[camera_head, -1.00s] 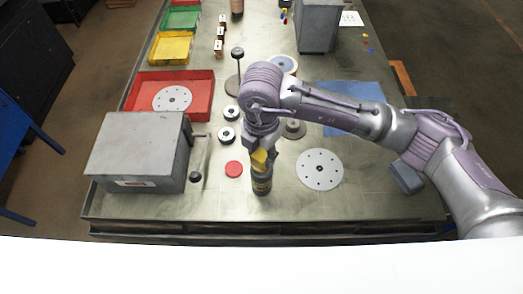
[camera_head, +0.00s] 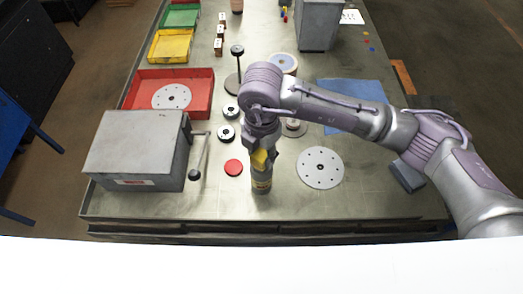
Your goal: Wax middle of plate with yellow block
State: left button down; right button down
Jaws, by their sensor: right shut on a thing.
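My right gripper (camera_head: 262,151) points down over the near middle of the table and is shut on the yellow block (camera_head: 261,160). Its fingers hide part of the block. A dark can with a yellow band (camera_head: 261,183) shows directly below the block; I cannot tell whether they touch. A white round plate with small holes (camera_head: 320,160) lies flat to the right of the gripper, apart from it. A similar disc (camera_head: 172,97) lies in the red tray (camera_head: 205,98). My left gripper is not in view.
A grey box with a lever (camera_head: 135,148) stands at the near left. A red round lid (camera_head: 233,167) and dark rings (camera_head: 226,133) lie left of the gripper. A blue cloth (camera_head: 350,95) lies behind my right arm.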

aim_at(261, 154)
jog(key=shift+f, duration=0.1)
dwell(1.3)
jog(key=shift+r+p, duration=1.65)
jog(key=shift+r, duration=1.95)
